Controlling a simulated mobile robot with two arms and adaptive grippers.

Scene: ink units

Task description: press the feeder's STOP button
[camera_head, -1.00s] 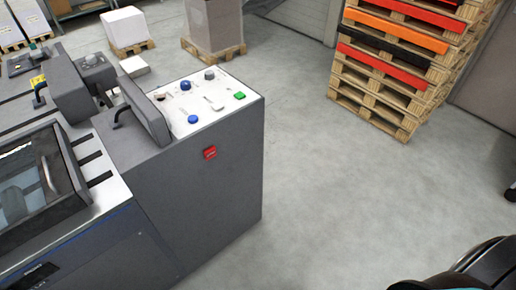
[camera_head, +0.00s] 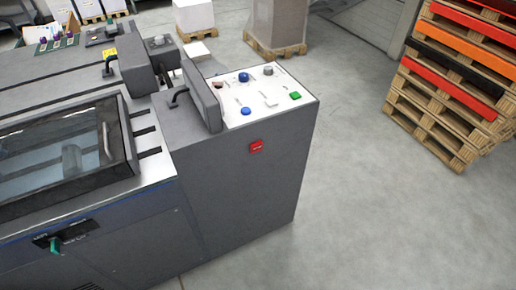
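The grey feeder machine (camera_head: 240,200) stands left of centre, with a white control panel (camera_head: 252,92) on top of its right end. A red button or label (camera_head: 256,146) sits on the side face below the panel; its lettering is too small to read. The panel carries a green button (camera_head: 295,96), a blue button (camera_head: 246,111), a darker blue knob (camera_head: 244,77), a grey knob (camera_head: 268,71) and a reddish part (camera_head: 218,85) partly behind the grey raised guard (camera_head: 203,95). Neither of my grippers is in view.
A stack of wooden pallets (camera_head: 433,130) with red, orange and black layers stands at the right. Wrapped loads on pallets (camera_head: 277,50) stand behind the machine. The grey floor (camera_head: 370,220) right of the machine is clear.

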